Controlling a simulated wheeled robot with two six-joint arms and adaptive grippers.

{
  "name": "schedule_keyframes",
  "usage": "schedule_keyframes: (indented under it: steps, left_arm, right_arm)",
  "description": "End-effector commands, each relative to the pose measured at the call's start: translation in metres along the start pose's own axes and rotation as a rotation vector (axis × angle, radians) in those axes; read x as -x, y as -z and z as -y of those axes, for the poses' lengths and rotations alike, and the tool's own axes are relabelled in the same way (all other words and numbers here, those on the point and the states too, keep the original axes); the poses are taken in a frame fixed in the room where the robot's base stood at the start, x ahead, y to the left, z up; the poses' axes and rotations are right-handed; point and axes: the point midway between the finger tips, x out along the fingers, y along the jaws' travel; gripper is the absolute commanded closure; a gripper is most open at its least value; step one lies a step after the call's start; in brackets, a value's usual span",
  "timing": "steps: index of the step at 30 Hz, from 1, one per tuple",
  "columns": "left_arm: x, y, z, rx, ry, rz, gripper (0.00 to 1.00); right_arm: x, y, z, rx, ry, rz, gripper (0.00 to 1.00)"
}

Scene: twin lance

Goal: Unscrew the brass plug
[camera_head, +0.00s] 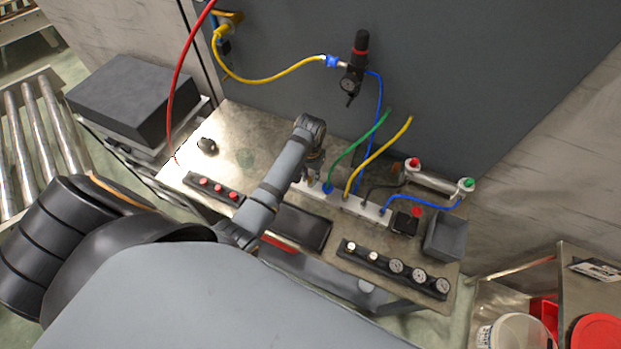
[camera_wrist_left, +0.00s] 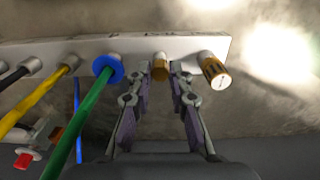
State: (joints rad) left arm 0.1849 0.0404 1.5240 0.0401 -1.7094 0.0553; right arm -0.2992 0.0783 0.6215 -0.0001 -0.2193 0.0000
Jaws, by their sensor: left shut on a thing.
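In the left wrist view, a small brass plug (camera_wrist_left: 160,70) sits in the front face of the pale manifold block (camera_wrist_left: 120,48). My left gripper (camera_wrist_left: 162,72) has one finger on each side of it and is shut on it. A second brass fitting (camera_wrist_left: 213,72) with a ridged collar and white end face sits to its right, clear of the fingers. In the head view, the left gripper (camera_head: 313,170) is at the left end of the manifold (camera_head: 337,201), mostly hidden below my wrist. My right gripper is not in view.
A green hose (camera_wrist_left: 72,130) with a blue collar (camera_wrist_left: 108,69) sits close left of the fingers; yellow and black hoses lie beyond.

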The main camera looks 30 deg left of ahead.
Motion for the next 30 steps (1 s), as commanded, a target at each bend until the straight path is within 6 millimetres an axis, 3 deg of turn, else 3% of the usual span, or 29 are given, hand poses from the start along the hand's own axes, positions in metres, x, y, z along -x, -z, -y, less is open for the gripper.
schedule_keyframes:
  steps: [3,13,27,30]
  left_arm:
    - [0.000,0.000,0.000,0.000,0.000,-0.001,0.68]
    - [0.004,0.000,0.000,-0.048,0.000,0.001,0.68]
    - [0.000,0.000,0.000,-1.016,0.000,-0.001,0.68]
    - [0.000,0.000,0.000,-1.151,0.000,0.000,0.68]
  right_arm:
    - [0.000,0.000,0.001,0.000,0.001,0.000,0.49]
    - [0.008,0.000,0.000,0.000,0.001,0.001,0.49]
    - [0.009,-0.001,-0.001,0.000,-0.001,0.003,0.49]
    - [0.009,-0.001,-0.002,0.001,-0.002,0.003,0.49]
